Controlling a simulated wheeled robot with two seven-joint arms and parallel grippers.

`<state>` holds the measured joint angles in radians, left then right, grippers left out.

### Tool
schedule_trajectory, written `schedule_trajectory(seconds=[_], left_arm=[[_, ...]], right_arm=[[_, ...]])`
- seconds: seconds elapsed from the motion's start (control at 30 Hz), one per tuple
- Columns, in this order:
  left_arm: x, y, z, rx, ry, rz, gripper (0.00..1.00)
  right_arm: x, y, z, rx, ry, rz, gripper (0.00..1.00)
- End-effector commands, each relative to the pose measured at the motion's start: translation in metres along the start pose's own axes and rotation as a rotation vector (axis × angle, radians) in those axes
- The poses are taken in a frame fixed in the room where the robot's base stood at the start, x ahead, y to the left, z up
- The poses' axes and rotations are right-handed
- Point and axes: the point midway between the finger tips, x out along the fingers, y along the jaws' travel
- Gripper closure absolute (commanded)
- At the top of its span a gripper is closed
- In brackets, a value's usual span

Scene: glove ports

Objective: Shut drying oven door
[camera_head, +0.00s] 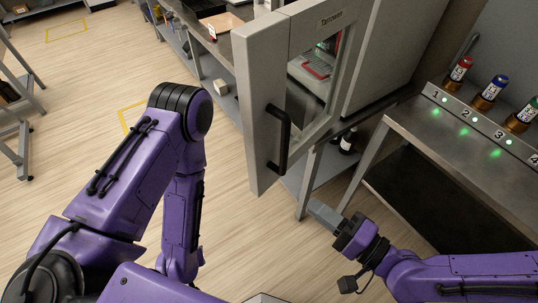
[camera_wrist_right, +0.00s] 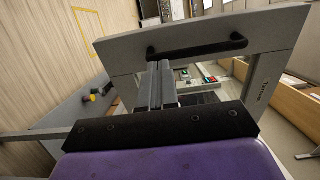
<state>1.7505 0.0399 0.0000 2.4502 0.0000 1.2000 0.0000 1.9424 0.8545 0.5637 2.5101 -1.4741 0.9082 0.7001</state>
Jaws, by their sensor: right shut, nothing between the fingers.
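The drying oven door (camera_head: 262,100) is grey with a window and stands open in the head view, swung out from the oven body (camera_head: 395,50). Its black bar handle (camera_head: 279,138) is on the door's outer edge side. In the wrist view the door (camera_wrist_right: 125,50) and handle (camera_wrist_right: 197,47) lie ahead of my gripper. My right gripper (camera_head: 322,212) is shut and empty, below and to the right of the handle; its fingers (camera_wrist_right: 162,82) also show in the wrist view. They appear apart from the handle. My left arm comes in at left, but its gripper is hidden.
A metal bench (camera_head: 440,150) with numbered places, green lights and several capped bottles (camera_head: 490,90) stands at right. A grey counter with shelves (camera_head: 195,45) is behind the door. Open wooden floor (camera_head: 75,110) lies at left.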

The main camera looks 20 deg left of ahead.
Motion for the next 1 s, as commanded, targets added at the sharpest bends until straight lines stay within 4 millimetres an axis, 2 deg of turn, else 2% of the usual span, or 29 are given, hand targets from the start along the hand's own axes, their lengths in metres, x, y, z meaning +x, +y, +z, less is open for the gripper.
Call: schedule_trajectory(seconds=[0.27,0.57,0.6,0.63,0.8,1.0], left_arm=[[0.05,0.004,0.021,0.0,-0.001,0.0,1.0],[0.107,0.009,0.044,0.0,-0.001,0.0,1.0],[0.092,0.008,0.038,0.0,-0.001,-0.001,1.0],[0.089,0.008,0.037,0.0,-0.001,0.0,1.0],[0.082,0.007,0.034,0.0,0.0,0.0,1.0],[0.079,0.007,0.033,0.0,0.0,0.0,1.0]], right_arm=[[0.039,0.009,0.001,-0.016,-0.012,-0.015,1.0],[0.077,0.007,0.003,-0.014,-0.011,-0.013,1.0],[0.088,-0.003,0.002,-0.01,-0.011,-0.007,1.0],[0.094,-0.004,0.003,-0.009,-0.011,-0.007,1.0],[0.124,-0.005,0.003,-0.007,-0.009,-0.009,1.0],[0.139,-0.004,0.002,-0.007,-0.008,-0.009,1.0]])
